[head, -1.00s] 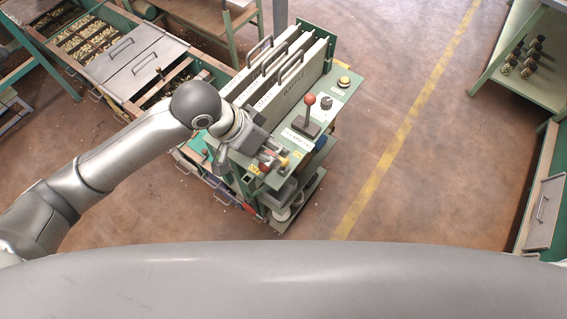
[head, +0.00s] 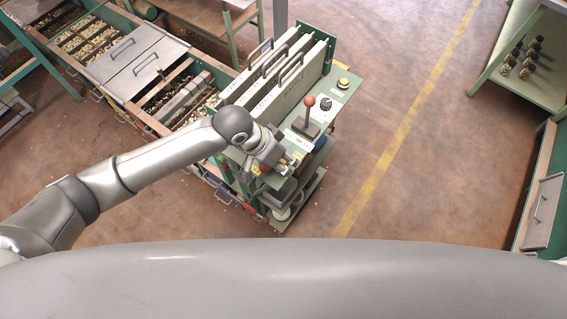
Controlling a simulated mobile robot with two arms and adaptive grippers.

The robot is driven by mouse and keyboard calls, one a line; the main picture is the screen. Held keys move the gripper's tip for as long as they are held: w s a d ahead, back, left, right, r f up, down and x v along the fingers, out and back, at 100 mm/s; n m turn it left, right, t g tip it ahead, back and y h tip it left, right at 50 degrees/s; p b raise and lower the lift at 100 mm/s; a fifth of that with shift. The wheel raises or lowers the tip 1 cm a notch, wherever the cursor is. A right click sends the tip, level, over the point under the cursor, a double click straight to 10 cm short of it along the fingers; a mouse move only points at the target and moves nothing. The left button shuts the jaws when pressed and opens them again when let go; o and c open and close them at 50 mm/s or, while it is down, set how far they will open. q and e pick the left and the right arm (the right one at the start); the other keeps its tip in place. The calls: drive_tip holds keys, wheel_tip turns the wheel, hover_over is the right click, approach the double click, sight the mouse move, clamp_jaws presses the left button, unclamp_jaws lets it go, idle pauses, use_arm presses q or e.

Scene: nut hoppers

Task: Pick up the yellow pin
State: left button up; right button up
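My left gripper (head: 289,163) is over the near end of the green control panel (head: 327,117), beside the lever's base. It is seen from above and behind, and its small fingers are partly hidden by its own body, so I cannot tell open from shut. A small yellow spot shows at the fingertips. It may be the yellow pin, but it is too small to tell whether it is held. A separate yellow patch (head: 256,170) lies on the panel's near left corner. My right gripper is not in view.
A red-knobbed lever (head: 309,102), a black knob (head: 325,104) and a yellow button (head: 343,83) stand on the panel. Tall pale plates with handles (head: 290,82) rise behind my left gripper. Hoppers (head: 165,75) lie at left. The floor at right is open.

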use_arm(q)
drive_tip(key=shift+w+d+f, duration=0.1)
drive_tip(key=shift+d+f, duration=0.1)
drive_tip(key=shift+f, duration=0.2)
